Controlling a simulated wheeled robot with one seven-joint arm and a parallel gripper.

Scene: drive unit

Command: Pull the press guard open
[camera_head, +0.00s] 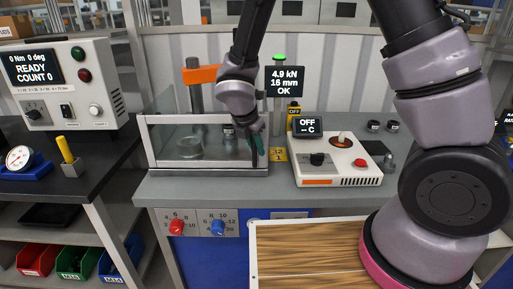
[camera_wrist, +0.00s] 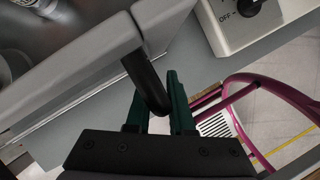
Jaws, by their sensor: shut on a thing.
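The press guard (camera_head: 208,119) is a clear panel in a grey frame, upright at the front of the press on the grey bench. Its frame also fills the upper left of the wrist view (camera_wrist: 90,70). A black bar handle (camera_wrist: 146,82) sticks out near the frame's corner. My gripper (camera_head: 257,150) is at the guard's right end. In the wrist view its dark green fingers (camera_wrist: 160,105) are shut around the handle. The press (camera_head: 197,75) has an orange arm and stands behind the guard. My gripper and wrist hide part of the guard's right side.
A white control box (camera_head: 338,160) with a knob and red button stands close right of the guard. A display (camera_head: 285,81) reads 4.9 kN, 16 mm, OK. Left is a torque tester (camera_head: 68,85). A wood-topped surface (camera_head: 310,250) lies in front.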

